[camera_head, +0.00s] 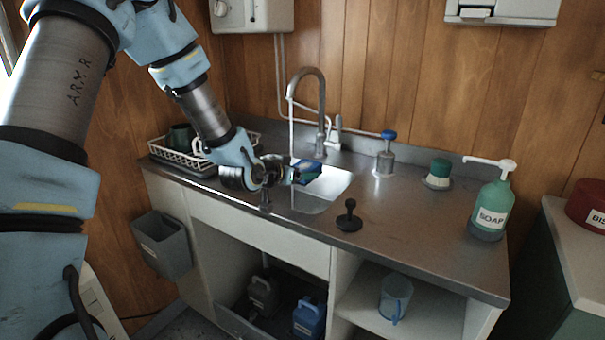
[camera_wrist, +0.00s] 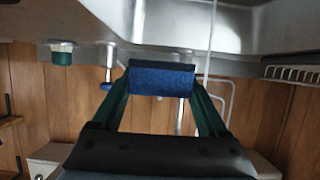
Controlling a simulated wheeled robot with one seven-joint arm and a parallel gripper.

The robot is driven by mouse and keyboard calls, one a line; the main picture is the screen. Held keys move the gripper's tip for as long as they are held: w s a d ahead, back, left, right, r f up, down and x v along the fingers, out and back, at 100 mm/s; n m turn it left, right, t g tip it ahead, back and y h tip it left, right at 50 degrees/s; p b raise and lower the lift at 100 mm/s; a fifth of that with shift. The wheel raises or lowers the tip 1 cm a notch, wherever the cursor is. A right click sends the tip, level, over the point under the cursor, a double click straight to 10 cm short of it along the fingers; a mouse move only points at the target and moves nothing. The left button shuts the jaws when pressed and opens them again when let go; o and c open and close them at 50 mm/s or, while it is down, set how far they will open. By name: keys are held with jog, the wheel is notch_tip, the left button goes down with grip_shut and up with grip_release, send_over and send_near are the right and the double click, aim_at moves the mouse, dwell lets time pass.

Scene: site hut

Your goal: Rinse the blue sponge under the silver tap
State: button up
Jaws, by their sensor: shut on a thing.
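The blue sponge (camera_head: 309,167) is in my gripper (camera_head: 301,174), above the sink basin (camera_head: 325,190). In the wrist view the blue sponge (camera_wrist: 162,80) sits squarely between the green fingers of my gripper (camera_wrist: 160,92), which is shut on it. The silver tap (camera_head: 321,105) arches over the basin behind the sponge. A thin pale stream of water (camera_head: 291,130) falls from its spout. In the wrist view the water stream (camera_wrist: 211,35) runs just right of the sponge, apart from it in the picture; depth is hard to tell.
A dish rack (camera_head: 180,158) stands left of the basin.

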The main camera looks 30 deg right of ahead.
jog(key=w+d+f, duration=0.2)
jog(key=w, duration=0.8)
jog(key=shift+w+d, duration=0.2)
jog(key=shift+w, duration=0.2)
jog(key=shift+d+f, duration=0.1)
dwell(0.5)
jog(key=shift+s+d+b, duration=0.1)
jog(key=shift+d+b, duration=0.2)
jog(key=shift+d, duration=0.2)
jog(key=shift+a, duration=0.1)
jog(key=shift+a, duration=0.5)
jog(key=shift+d, duration=0.15)
jog(key=shift+d+b, duration=0.4)
jog(key=shift+d, duration=0.05)
